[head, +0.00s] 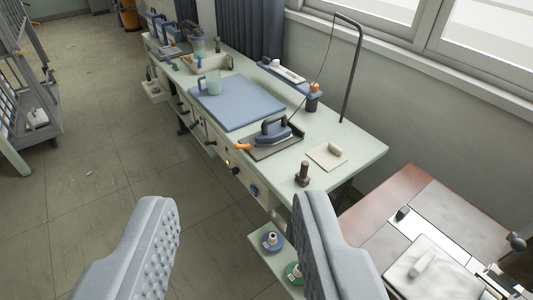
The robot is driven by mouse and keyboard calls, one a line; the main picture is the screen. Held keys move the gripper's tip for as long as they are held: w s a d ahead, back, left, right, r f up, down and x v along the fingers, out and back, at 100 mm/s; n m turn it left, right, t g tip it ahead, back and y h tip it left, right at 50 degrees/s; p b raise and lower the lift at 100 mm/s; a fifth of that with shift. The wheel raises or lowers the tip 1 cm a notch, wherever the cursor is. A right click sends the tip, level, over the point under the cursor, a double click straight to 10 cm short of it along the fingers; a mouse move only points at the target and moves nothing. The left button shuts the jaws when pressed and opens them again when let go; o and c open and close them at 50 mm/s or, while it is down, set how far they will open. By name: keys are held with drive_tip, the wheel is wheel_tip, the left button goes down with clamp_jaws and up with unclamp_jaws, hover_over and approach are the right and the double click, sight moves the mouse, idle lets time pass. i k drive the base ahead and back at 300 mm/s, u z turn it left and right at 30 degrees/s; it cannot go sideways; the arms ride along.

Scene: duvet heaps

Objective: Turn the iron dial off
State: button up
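A blue-grey iron (272,132) with a dark handle rests on a dark plate on the long pale green workbench (357,155). An orange piece shows at its left end. On the bench's front panel are a dark blue round dial (253,190), another dark knob (235,170) and a small lit orange lamp (228,162). I cannot tell which dial belongs to the iron, nor its setting. My gripper (238,208) is open and empty, its two grey padded fingers wide apart in the foreground, apart from the bench and dials.
A blue mat (238,102) with a pale green mug (209,84) lies behind the iron. A dark post (352,75) stands at the bench's back edge. A low shelf with spools (271,241) juts out below. A sewing table (390,190) stands right.

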sight(234, 171)
drive_tip(key=u, duration=0.3)
drive_tip(key=i, duration=1.2)
drive_tip(key=u, duration=0.6)
drive_tip(key=i, duration=0.55)
